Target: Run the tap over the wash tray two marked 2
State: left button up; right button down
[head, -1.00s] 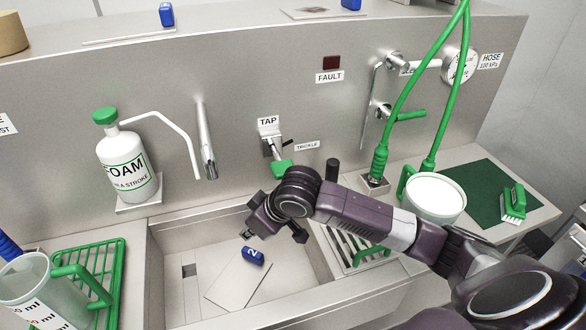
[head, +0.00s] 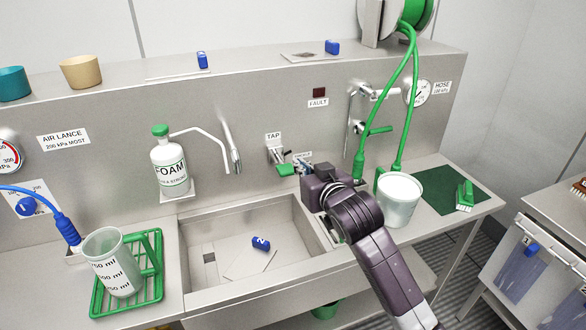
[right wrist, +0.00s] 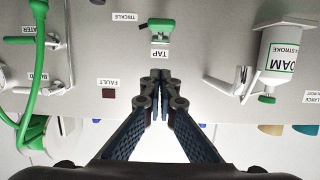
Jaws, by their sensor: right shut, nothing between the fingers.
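The tap has a green lever (head: 287,169) on the back wall under a TAP label (head: 273,136). Its metal spout (head: 235,155) hangs over the sink, and no water stream shows. The flat wash tray (head: 240,268) lies in the sink with a blue block marked 2 (head: 260,243) on it. My right gripper (head: 304,172) is beside the lever, its fingers mostly hidden by my wrist. In the right wrist view, which is upside down, my right gripper (right wrist: 160,78) is shut and empty, apart from the green lever (right wrist: 161,24). My left gripper is out of view.
The foam bottle (head: 170,165) stands left of the spout. A jug (head: 107,265) stands on a green rack at left. A white bucket (head: 399,205) and green hoses (head: 385,100) are right of my right arm. The sink's left half is open.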

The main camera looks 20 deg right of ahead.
jog(key=p, duration=0.3)
send_over(287, 172)
notch_tip(287, 172, down, 2)
jog(key=shift+w+f, duration=0.1)
jog(key=shift+f, duration=0.15)
notch_tip(287, 172, down, 3)
jog(key=shift+r, duration=0.15)
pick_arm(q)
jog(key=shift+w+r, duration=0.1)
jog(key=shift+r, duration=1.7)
pick_arm(e)
jog(key=shift+f, duration=0.65)
